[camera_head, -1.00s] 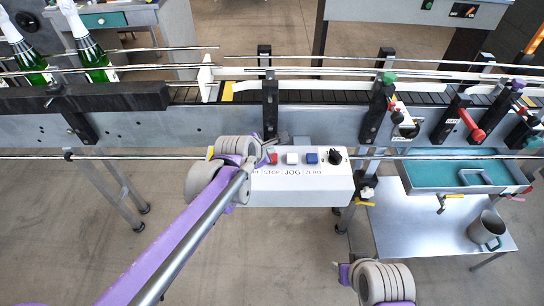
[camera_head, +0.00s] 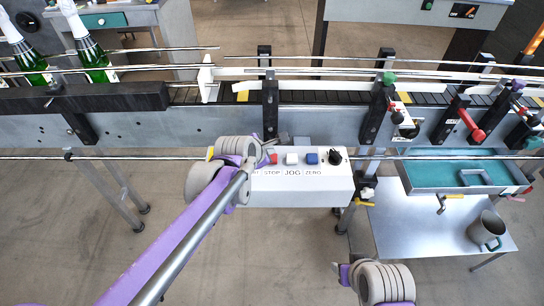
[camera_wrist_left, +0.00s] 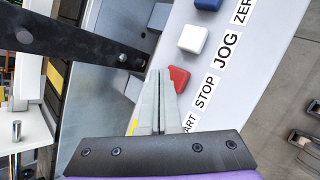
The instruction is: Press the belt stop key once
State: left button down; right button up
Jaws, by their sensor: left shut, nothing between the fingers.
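The white control box (camera_head: 297,190) hangs at the front of the conveyor, with a row of keys on top and the labels STOP, JOG and ZERO. The red key (camera_head: 273,158) is beside the STOP label; it also shows in the left wrist view (camera_wrist_left: 179,79). My left gripper (camera_wrist_left: 160,73) is shut and empty. Its fingertips are right beside the red key in the wrist view; I cannot tell whether they touch it. The key left of it, by the START label, is hidden behind the fingers. Part of my right arm shows at the bottom; its fingers cannot be made out.
A white key (camera_head: 292,158), a blue key (camera_head: 312,158) and a black knob (camera_head: 335,157) sit right of the red key. The conveyor belt (camera_head: 300,98) with its rails runs behind. Green bottles (camera_head: 95,62) stand at the left. A metal side table (camera_head: 430,228) holds a mug (camera_head: 486,229).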

pick_arm(q)
jog(key=shift+f, duration=0.1)
dwell(0.5)
jog(key=shift+f, duration=0.35)
jog(key=shift+f+b, duration=0.5)
jog(key=shift+f, duration=0.05)
dwell(0.6)
dwell(0.3)
jog(key=shift+r+p, duration=0.8)
jog(key=shift+r, duration=0.2)
jog(key=shift+r+p, duration=1.9)
jog(key=shift+r, duration=0.65)
